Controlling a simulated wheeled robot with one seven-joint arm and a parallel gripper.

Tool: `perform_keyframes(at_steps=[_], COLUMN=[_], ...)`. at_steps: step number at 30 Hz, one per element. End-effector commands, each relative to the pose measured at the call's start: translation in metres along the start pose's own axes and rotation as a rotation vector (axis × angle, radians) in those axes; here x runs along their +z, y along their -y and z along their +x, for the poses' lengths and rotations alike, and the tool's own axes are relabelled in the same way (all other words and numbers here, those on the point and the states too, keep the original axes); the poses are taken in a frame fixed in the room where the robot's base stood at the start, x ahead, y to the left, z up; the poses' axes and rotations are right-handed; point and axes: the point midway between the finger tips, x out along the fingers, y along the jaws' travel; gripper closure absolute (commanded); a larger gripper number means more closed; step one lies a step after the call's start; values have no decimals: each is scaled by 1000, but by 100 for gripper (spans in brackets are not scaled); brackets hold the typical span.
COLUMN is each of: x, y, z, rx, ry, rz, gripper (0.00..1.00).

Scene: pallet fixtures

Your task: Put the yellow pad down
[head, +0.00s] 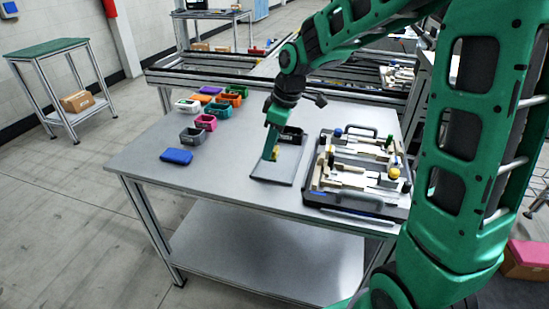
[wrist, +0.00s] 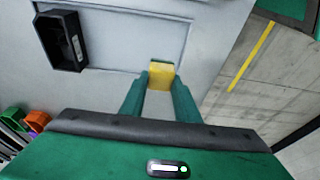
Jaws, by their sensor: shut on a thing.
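The yellow pad (wrist: 162,75) is between the fingertips of my gripper (wrist: 160,82) in the wrist view. My gripper is shut on it. In the head view, my gripper (head: 271,150) points down over a grey rectangular mat or tray (head: 275,174) on the table, and a bit of the yellow pad (head: 275,153) shows at its tip. I cannot tell whether the pad touches the surface below. A black open bin (head: 291,135) stands at the far end of the grey rectangle; it also shows in the wrist view (wrist: 60,41).
A pallet fixture (head: 318,197) with several parts and handles stands right of the grey rectangle. Several coloured bins, including a pink one (head: 206,122) and a grey one (head: 192,135), stand at the left. The front-left table (head: 215,174) is clear.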

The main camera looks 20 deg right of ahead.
Motion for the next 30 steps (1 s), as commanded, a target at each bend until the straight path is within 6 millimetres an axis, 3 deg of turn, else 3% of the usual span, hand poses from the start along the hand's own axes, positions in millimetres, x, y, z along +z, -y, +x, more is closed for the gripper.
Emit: perform_keyframes(at_steps=[8, 16, 27, 28, 30], x=[12, 20, 21, 21, 21], y=[-11, -10, -11, -11, -11], z=[11, 42, 47, 47, 47], rx=[-1, -2, 0, 0, 0], ry=[0, 0, -1, -1, -1], rz=[-1, -2, -2, -2, -2], gripper=[100, 100, 100, 67, 53])
